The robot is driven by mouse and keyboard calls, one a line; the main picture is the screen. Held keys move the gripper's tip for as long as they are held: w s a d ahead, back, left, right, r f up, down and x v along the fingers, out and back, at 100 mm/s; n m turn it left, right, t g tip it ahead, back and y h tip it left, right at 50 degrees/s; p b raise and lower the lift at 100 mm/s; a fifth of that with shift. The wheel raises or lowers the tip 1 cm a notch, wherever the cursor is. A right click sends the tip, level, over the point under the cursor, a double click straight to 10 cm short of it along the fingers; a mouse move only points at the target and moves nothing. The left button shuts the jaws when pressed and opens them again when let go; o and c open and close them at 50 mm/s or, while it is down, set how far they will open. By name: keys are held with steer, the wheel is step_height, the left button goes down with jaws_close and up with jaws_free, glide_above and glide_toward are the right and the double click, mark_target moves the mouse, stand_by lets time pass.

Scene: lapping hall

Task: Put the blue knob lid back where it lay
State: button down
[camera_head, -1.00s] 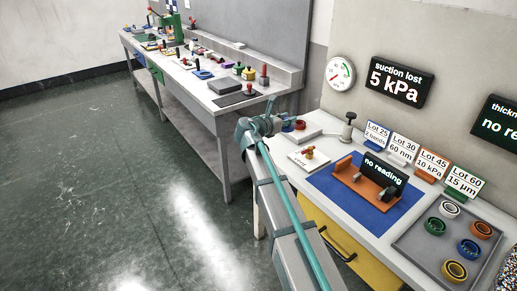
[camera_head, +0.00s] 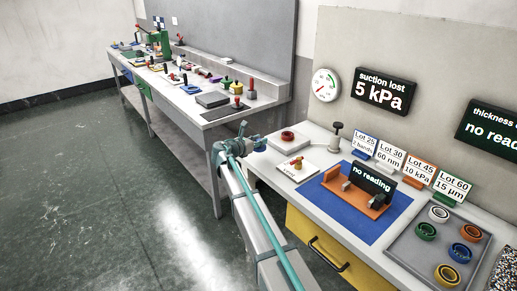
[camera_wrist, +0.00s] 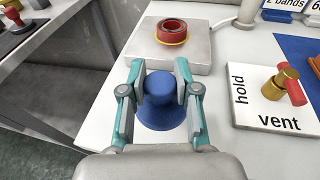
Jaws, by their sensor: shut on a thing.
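The blue knob lid (camera_wrist: 160,112) is in the wrist view, upright, with its flared skirt downward. My gripper (camera_wrist: 160,82) is shut on its knob from both sides. The lid is above or on the white bench top (camera_wrist: 95,128); I cannot tell whether it touches. Just beyond it is a grey block (camera_wrist: 195,58) with a red ring (camera_wrist: 172,30) and a yellow band on top. In the head view my gripper (camera_head: 250,143) is at the left end of the near bench, and the lid is mostly hidden.
A white plate marked hold and vent (camera_wrist: 262,132) carries a brass and red valve handle (camera_wrist: 283,82) at the right. A blue mat (camera_head: 345,218) with an orange fixture lies further right. A grey tray (camera_head: 405,243) holds several coloured rings. A gap separates the far bench (camera_head: 205,118).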

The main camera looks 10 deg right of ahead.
mark_target(259, 148)
steer(key=shift+w+f, duration=0.6)
steer(key=shift+f, duration=0.05)
steer(key=shift+w+f, duration=0.15)
steer(key=shift+f, duration=1.55)
steer(key=shift+f, duration=0.15)
steer(key=c, duration=0.8)
jaws_free()
steer(key=shift+c, duration=0.2)
